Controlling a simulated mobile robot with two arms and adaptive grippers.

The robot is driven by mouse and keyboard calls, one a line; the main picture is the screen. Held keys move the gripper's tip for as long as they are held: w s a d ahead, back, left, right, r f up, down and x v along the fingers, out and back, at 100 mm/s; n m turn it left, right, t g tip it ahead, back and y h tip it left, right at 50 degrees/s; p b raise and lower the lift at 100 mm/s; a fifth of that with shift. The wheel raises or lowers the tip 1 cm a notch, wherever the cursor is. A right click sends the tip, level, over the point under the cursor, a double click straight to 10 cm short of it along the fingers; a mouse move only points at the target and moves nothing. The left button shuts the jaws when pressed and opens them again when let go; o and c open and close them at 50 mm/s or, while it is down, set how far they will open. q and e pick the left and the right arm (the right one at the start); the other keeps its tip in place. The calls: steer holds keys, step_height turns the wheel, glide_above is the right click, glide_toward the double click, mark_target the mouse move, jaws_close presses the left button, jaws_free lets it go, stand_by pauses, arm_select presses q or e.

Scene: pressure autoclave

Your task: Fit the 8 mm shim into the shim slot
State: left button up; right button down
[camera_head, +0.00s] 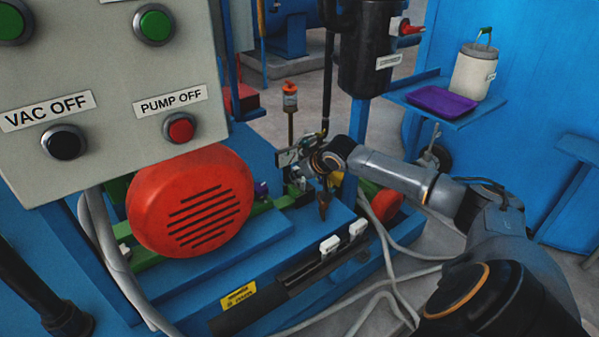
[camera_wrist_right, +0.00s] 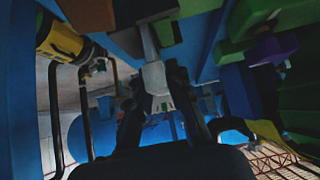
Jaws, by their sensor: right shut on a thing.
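My right gripper (camera_head: 303,168) is beside the pump skid, to the right of the red motor cover. In the right wrist view its fingertips (camera_wrist_right: 155,84) are closed on the light grey tab of a shim (camera_wrist_right: 154,74). A narrow grey strip runs up from the tab toward blue and green parts. No size marking on it is readable. Two similar white tabs (camera_head: 329,245) (camera_head: 357,229) stand in a dark rack (camera_head: 300,267) at the skid's front edge. I cannot pick out the shim slot clearly; the gripper and dark parts crowd that area. My left gripper is not in view.
The red motor cover (camera_head: 190,200) and the grey button panel (camera_head: 105,80) stand to the left. A green bar (camera_head: 262,209) runs behind the cover. Grey hoses (camera_head: 385,245) loop at the right. A purple tray (camera_head: 442,100) and white canister (camera_head: 473,70) sit on a blue shelf.

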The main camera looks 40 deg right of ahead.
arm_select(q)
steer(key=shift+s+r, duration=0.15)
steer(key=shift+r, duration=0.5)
arm_select(e)
steer(key=shift+f, duration=1)
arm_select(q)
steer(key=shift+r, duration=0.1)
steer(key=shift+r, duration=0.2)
arm_select(e)
steer(key=shift+s+f, duration=0.1)
steer(key=shift+f, duration=0.05)
steer(key=c, duration=1.2)
jaws_free()
steer(key=shift+a, duration=0.1)
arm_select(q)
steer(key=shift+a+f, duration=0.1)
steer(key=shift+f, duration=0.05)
arm_select(e)
steer(key=shift+o, duration=0.2)
steer(key=shift+f, duration=0.1)
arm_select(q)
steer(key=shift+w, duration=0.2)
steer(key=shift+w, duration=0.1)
arm_select(e)
steer(key=shift+s, duration=0.1)
steer(key=d+v, duration=0.1)
steer(key=v, duration=1)
steer(key=shift+a+r, duration=0.45)
steer(key=shift+r, duration=0.1)
